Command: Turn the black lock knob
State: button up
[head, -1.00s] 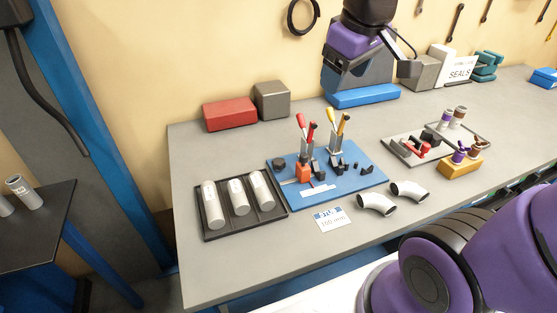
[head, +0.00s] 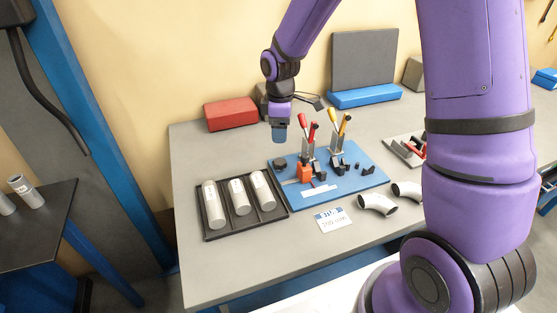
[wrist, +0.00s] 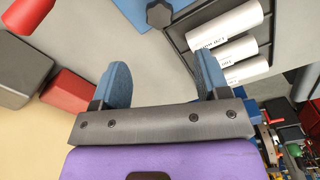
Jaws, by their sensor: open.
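The black lock knob (head: 280,163) sits at the left back corner of the blue fixture plate (head: 345,185). In the wrist view the dark lobed knob (wrist: 159,14) shows at the top, beyond and between my fingertips. My gripper (head: 279,135) is above and behind the knob in the head view, pointing down. In the wrist view my gripper (wrist: 163,72) has its two blue fingers wide apart with nothing between them. The knob is apart from the fingers.
Red-handled and yellow-handled clamps (head: 339,132) stand upright on the plate, right of the knob. A dark tray (head: 284,210) with white cylinders lies at front left. A red block (head: 230,114) stands behind. Metal elbows (head: 376,204) lie at front right.

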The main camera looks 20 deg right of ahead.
aim_at(278, 161)
notch_tip(278, 161, down, 12)
jog(key=shift+w+a, duration=0.15)
dwell(0.5)
jog(key=c, duration=0.9)
